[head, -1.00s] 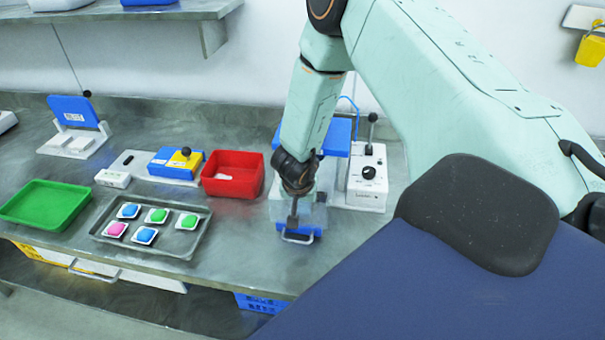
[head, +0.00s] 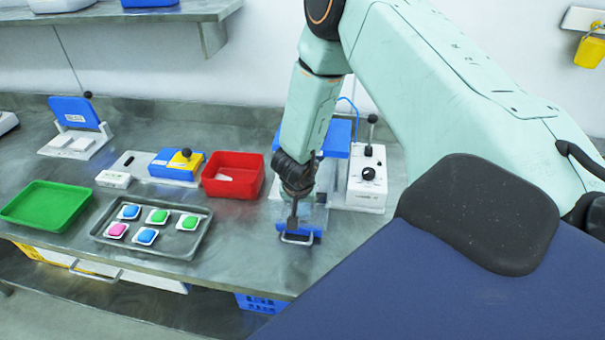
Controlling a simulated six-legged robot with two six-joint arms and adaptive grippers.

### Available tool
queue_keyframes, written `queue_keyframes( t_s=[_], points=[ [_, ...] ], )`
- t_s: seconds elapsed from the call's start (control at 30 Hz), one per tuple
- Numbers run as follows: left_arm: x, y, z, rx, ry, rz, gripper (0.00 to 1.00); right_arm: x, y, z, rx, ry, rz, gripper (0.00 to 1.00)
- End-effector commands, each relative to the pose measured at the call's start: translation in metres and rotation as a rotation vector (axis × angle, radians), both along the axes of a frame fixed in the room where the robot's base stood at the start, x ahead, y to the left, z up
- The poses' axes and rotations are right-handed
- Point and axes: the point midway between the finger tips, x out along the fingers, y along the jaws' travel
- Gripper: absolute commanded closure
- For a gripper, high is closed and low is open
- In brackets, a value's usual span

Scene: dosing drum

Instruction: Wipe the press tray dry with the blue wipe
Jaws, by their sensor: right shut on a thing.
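The press (head: 365,190) stands at the back of the bench, right of the red bin, partly behind my right arm. A blue front part with a metal handle (head: 297,240) sticks out at its front, under a clear box-like cover (head: 320,214). I cannot tell for sure whether this blue part is the press tray. My right gripper (head: 293,222) points down at the clear cover, just above the metal handle. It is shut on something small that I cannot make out. I cannot pick out the blue wipe. My left gripper is out of view.
A grey tray (head: 188,249) holds several coloured pads on white squares. A green tray (head: 45,206) is at the left, and the red bin (head: 232,176) is close left of my right gripper. A blue-and-yellow device (head: 172,166) stands behind. Bare bench (head: 248,255) lies in front.

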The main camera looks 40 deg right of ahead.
Motion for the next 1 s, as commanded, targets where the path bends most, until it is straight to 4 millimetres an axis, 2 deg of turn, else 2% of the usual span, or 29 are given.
queue_keyframes(
  t_s=[0.07, 0.1, 0.23, 1.0],
  points=[
    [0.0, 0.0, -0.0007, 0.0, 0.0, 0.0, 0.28, -0.0078, 0.0035, -0.0065, 0.012, 0.017, -0.001, 0.81],
    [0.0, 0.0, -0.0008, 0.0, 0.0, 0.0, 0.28, -0.0078, 0.0035, -0.0065, 0.012, 0.017, -0.001, 0.53],
    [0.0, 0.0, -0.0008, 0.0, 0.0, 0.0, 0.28, -0.0077, 0.0035, -0.0066, 0.012, 0.017, -0.001, 0.43],
    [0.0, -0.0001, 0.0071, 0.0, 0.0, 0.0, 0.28, -0.0078, 0.0036, -0.0014, 0.012, 0.017, -0.001, 0.43]
  ],
)
